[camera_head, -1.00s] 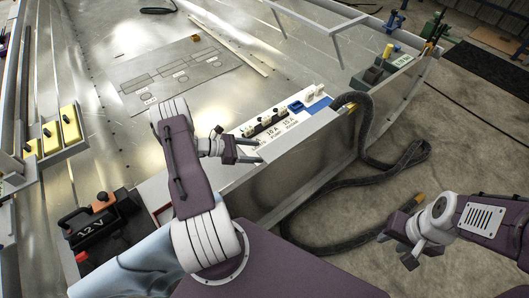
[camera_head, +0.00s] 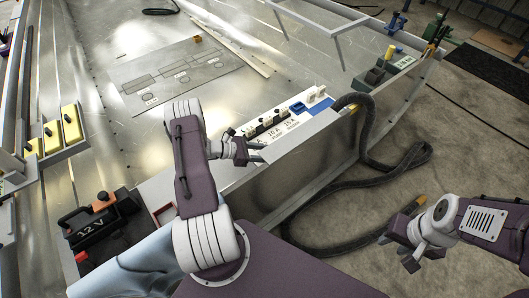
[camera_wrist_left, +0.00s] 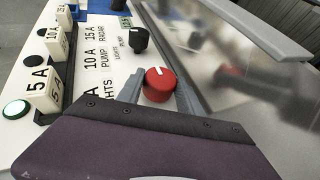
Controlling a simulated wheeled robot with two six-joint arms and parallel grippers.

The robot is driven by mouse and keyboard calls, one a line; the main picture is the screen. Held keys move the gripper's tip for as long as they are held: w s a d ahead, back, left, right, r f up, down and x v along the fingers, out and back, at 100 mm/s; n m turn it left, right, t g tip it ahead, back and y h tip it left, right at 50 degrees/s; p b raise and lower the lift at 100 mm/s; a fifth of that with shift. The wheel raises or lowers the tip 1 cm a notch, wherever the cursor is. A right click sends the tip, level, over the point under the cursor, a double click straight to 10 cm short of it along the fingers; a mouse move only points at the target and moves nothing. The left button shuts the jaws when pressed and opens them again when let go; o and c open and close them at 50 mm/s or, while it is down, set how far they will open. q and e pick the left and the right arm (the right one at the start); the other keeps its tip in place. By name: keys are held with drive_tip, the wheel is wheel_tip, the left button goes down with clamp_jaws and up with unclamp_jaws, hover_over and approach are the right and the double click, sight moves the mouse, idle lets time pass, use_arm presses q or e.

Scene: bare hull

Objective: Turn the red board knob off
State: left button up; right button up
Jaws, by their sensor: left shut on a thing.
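The red knob (camera_wrist_left: 160,84), with a short white mark on its face, is on the white switch board (camera_wrist_left: 108,62) in the left wrist view. My left gripper (camera_wrist_left: 158,92) has a finger on each side of it and is shut on it. In the head view my left gripper (camera_head: 262,153) is at the near end of the board (camera_head: 285,127), and I cannot make out the red knob there. My right gripper (camera_head: 400,248) is open and empty over the floor at the lower right.
A black knob (camera_wrist_left: 139,39) sits just beyond the red one. Labelled breaker blocks (camera_wrist_left: 42,90) and a green light (camera_wrist_left: 17,110) line the board's left side. A dark hose (camera_head: 335,188) loops over the hull's side. A 12 V battery (camera_head: 97,222) stands at the lower left.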

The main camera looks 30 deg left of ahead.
use_arm(q)
drive_tip(key=shift+s+d+r+n+t+y+p, duration=0.1)
drive_tip(key=shift+r+n+t+y+p, duration=0.05)
drive_tip(key=shift+n+t+y+p, duration=0.55)
drive_tip(key=shift+s+d+r+n+t+y+p, duration=0.1)
drive_tip(key=shift+n+t+y+p, duration=0.1)
drive_tip(key=shift+n+y+p, duration=0.45)
drive_tip(key=shift+d+f+n+t+y+p, duration=0.1)
drive_tip(key=shift+f+n+t+y+p, duration=0.1)
drive_tip(key=shift+n+t+y+p, duration=1)
drive_tip(key=shift+n+y+p, duration=0.25)
drive_tip(key=shift+n+p, duration=0.1)
drive_tip(key=shift+p, duration=0.05)
drive_tip(key=o, duration=1.4)
drive_tip(key=shift+c, duration=0.2)
drive_tip(key=shift+s+g, duration=0.1)
drive_tip(key=shift+g, duration=0.2)
drive_tip(key=p+v, duration=0.2)
drive_tip(key=v, duration=0.6)
drive_tip(key=shift+s, duration=0.1)
drive_tip(key=shift+s+r, duration=0.15)
drive_tip(key=shift+s, duration=0.2)
